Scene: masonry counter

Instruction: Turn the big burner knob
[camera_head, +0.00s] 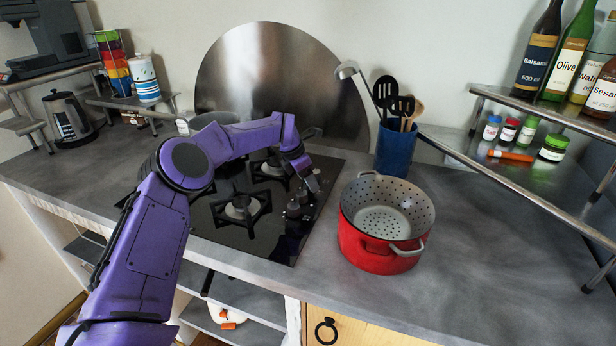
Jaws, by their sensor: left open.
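The black cooktop (213,228) is set in the grey counter, with several burner grates on it. A group of small dark burner knobs (293,211) stands along its right side. I cannot tell which of them is the big one at this size. My left gripper (314,184) reaches over the cooktop from the left and points down just behind the knobs. It is open, and no object shows between its fingers. I cannot tell whether it touches a knob, and it may hide part of the group. My right gripper is not in view.
A red pot with a grey strainer (362,252) stands close right of the cooktop. A blue utensil holder (395,152) is behind it. A metal shelf (470,150) with jars and bottles is at right. The counter at front right is clear.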

